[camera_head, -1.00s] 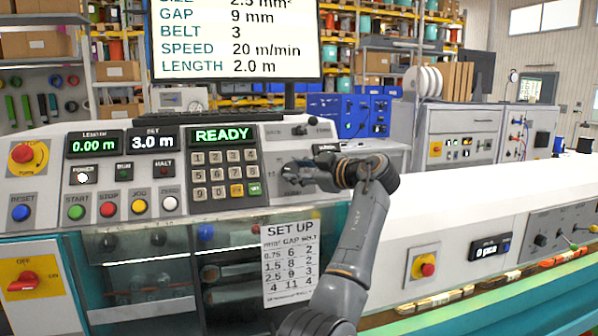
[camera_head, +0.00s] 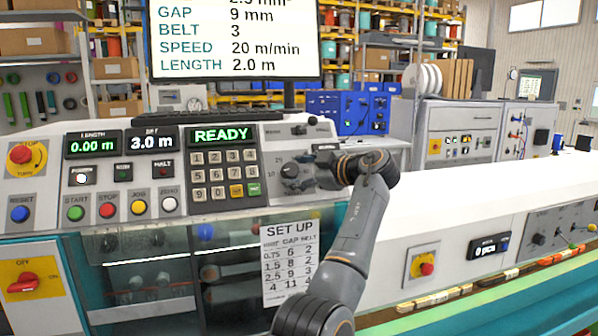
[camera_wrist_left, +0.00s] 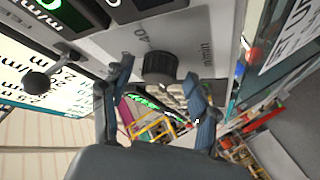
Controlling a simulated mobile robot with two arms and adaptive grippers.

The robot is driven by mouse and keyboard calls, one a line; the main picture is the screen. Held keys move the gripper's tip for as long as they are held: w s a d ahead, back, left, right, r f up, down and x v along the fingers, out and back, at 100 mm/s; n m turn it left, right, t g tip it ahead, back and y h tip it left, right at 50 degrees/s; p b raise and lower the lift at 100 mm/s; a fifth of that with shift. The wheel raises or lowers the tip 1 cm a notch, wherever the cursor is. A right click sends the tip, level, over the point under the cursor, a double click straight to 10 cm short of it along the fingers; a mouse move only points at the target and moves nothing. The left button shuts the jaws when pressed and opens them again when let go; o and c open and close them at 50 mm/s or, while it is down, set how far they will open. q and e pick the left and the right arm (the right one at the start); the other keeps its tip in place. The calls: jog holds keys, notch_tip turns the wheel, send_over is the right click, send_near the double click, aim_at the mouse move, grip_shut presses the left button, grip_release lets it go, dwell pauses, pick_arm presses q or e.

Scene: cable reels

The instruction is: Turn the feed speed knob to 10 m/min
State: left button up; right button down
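The dark round feed speed knob (camera_head: 291,171) sits on the grey sloped panel right of the keypad. In the left wrist view the knob (camera_wrist_left: 160,66) stands just beyond the fingertips, roughly between them, with "40" and part of "m/min" printed beside it. I cannot read its pointer. My left gripper (camera_head: 322,175) is just right of the knob in the head view. In the wrist view my left gripper (camera_wrist_left: 160,88) is open, with nothing between its fingers. My right gripper is not in view. The screen (camera_head: 235,45) reads SPEED 20 m/min.
The keypad (camera_head: 224,175) is left of the knob under a READY display (camera_head: 221,135). A set-up sheet (camera_head: 289,262) hangs below the panel. The white machine top (camera_head: 480,190) extends right.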

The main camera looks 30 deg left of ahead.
pick_arm(q)
jog(key=v, duration=1.2)
jog(key=shift+f, duration=0.1)
